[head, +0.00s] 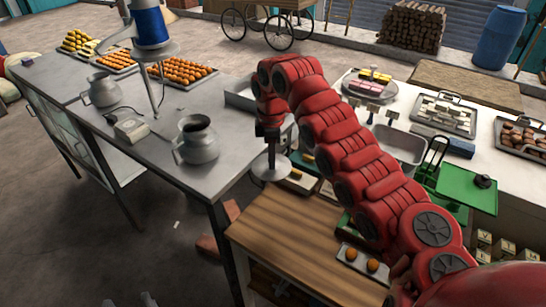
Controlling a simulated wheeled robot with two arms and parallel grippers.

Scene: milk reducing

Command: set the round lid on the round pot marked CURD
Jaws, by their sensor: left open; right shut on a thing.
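A round grey metal pot (203,150) with an open dark mouth and a side handle stands upright near the front right of the steel table. A similar pot (103,91) stands further back on the left. No CURD marking is readable on either. My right gripper (269,142) is shut on the round lid (271,169), a pale flat disc. It holds the lid to the right of the front pot, apart from it, near the table's right edge. My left gripper (130,302) shows only its tips at the bottom edge, open and empty.
A blue-and-silver machine (152,27) on legs and a small scale (131,129) are on the steel table (150,165). Trays of orange sweets (183,72) lie at its back. A wooden table (290,235) is below my red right arm.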

